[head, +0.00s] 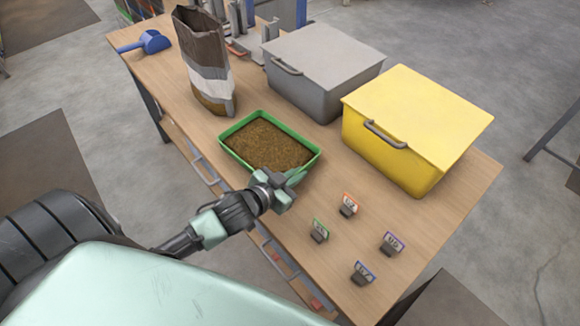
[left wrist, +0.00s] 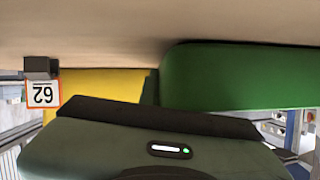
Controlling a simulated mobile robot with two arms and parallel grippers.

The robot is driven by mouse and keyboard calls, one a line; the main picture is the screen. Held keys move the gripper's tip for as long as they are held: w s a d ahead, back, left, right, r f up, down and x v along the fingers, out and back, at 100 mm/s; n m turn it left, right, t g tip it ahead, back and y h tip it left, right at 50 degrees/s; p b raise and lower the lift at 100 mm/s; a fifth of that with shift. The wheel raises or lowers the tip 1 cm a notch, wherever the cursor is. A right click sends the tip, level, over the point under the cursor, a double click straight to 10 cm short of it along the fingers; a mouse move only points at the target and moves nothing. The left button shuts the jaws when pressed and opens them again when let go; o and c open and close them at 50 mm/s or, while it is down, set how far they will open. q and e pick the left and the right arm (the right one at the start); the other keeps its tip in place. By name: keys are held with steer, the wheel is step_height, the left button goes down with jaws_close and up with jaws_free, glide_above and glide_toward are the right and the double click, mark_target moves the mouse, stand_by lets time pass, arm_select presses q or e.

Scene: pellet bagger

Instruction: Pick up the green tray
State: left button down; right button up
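The green tray (head: 270,147) sits on the wooden table, filled with brown pellets. My left gripper (head: 290,184) is at the tray's near right corner, low and close to its rim. The head view does not show whether it touches the tray or how its fingers stand. In the left wrist view the picture is upside down, and the tray's green wall (left wrist: 240,78) fills the upper right, just beyond the dark gripper body. The fingertips cannot be made out there. My right gripper is not in view.
A yellow lidded bin (head: 415,125) and a grey lidded bin (head: 322,68) stand behind the tray. An open brown and white bag (head: 207,65) and a blue scoop (head: 153,42) are at the left. Several small number tags, including an orange-edged one (head: 349,202), stand to the right.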

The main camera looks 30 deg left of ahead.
arm_select(q)
step_height(320, 180, up, 20)
steer(key=p, duration=0.1)
steer(key=shift+p, duration=0.3)
stand_by(0.4)
steer(key=w+d+r+n+y, duration=0.1)
steer(key=d+r, duration=0.1)
steer(key=r, duration=0.4)
steer(key=w+d+r+n+y, duration=0.1)
steer(key=d+r, duration=0.2)
steer(key=r, duration=0.3)
steer(key=shift+r, duration=0.3)
steer(key=shift+f, duration=0.1)
